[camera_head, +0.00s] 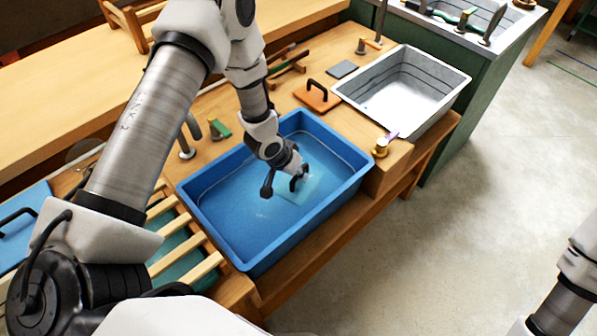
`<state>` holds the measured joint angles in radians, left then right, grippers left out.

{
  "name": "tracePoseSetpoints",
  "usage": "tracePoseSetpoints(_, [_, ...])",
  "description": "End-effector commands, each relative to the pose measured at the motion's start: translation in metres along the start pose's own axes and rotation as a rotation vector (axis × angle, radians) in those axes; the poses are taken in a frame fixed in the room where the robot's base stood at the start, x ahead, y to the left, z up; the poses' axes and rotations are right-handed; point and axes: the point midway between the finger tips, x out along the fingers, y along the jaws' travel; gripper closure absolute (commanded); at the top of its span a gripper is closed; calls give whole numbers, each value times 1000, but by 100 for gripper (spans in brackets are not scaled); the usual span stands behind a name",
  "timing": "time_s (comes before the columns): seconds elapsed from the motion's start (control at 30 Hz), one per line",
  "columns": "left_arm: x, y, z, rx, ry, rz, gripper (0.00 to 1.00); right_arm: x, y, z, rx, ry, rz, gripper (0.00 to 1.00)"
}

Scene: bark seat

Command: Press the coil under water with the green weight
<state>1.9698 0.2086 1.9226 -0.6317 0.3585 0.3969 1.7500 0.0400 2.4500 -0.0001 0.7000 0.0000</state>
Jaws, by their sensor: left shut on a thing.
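The blue tub (216,226) holds water and stands on the wooden bench. My left gripper (296,181) reaches down into the tub, right of its middle. It is shut on the dark handle of a pale green plate, the green weight (308,191), which looks at or under the water surface. I cannot make out the coil; it may be hidden beneath the weight. My right arm shows at the lower right, with its gripper out of the picture.
A grey metal basin (441,98) stands behind the tub on the right. An orange plate with a black handle (311,98) and a dark grey square (342,69) lie beside it. A brass piece (380,148) stands near the tub's right corner. A wooden slatted rack (190,232) is left of the tub.

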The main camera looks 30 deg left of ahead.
Motion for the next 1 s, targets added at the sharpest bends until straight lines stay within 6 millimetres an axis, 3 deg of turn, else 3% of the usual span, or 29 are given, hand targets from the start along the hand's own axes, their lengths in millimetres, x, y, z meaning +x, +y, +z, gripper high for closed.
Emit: tracePoseSetpoints(1.0, [40, -9, 17, 0, 1, 0, 100, 31, 0, 0, 0, 0, 0, 100])
